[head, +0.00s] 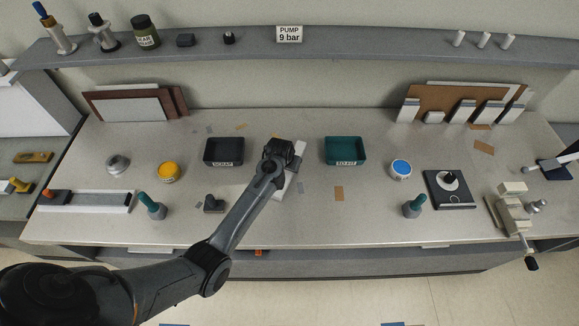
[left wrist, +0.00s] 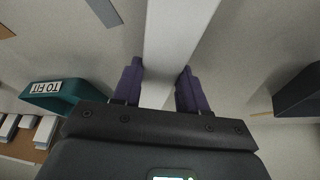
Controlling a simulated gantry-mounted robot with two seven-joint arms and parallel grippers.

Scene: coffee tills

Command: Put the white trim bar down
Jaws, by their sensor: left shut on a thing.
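The white trim bar (head: 290,178) is a long pale bar at the middle of the bench in the head view, partly hidden by my arm. It runs between the purple fingers in the left wrist view (left wrist: 178,35). My left gripper (left wrist: 160,80) is shut on it, one finger at each side. In the head view the left gripper (head: 284,160) points down over the bench between the two trays, its fingers mostly hidden. I cannot tell whether the bar touches the bench top. My right gripper is not in view.
A dark tray (head: 223,163) lies left of the gripper and a teal "TO FIT" tray (head: 345,162) lies right. A small black part (head: 213,204) and a tan patch (head: 339,193) flank the bar. Bare bench (head: 310,222) lies in front. A shelf (head: 350,47) spans the back.

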